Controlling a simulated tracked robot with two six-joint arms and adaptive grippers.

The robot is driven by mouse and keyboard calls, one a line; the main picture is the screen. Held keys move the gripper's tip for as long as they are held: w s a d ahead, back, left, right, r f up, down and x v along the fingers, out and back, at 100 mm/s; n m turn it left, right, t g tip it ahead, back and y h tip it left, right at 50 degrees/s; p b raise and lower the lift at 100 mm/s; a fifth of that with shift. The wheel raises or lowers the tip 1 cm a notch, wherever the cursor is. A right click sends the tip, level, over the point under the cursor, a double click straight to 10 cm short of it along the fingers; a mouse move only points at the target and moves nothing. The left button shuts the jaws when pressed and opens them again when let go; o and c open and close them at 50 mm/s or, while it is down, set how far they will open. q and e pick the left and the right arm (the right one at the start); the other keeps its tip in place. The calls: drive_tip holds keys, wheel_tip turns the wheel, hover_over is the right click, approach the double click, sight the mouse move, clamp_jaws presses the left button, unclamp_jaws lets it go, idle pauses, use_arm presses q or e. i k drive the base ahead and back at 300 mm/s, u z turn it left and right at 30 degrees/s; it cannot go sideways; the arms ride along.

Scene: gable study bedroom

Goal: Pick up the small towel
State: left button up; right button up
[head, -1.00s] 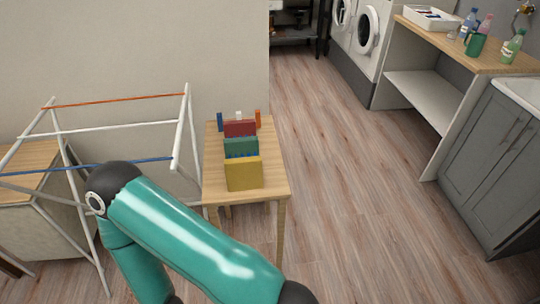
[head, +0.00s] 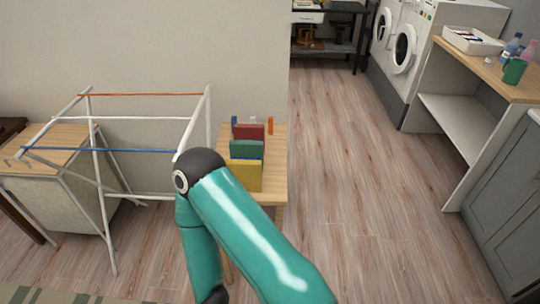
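I see nothing that I can name for sure as the small towel. Red (head: 249,132), green (head: 246,150) and yellow (head: 245,176) flat pieces stand upright in a row on a small wooden table (head: 277,172); I cannot tell whether they are cloth or books. The bars of the white drying rack (head: 98,170) look bare. One teal arm of mine crosses the lower middle of the head view, in front of the table's near left corner. Both grippers are outside the picture.
A wood-topped hamper (head: 60,200) stands behind the rack at the left. A striped rug (head: 60,297) shows at the bottom left. Washing machines (head: 408,50), a wooden counter (head: 500,72) and a grey cabinet (head: 505,200) line the right. The floor (head: 370,200) between is clear.

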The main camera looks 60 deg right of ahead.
sight(238, 150)
drive_tip(key=u, duration=1.35)
drive_tip(key=i, duration=0.1)
drive_tip(key=z, duration=2.7)
drive_tip(key=i, duration=0.65)
drive_tip(key=u, duration=0.05)
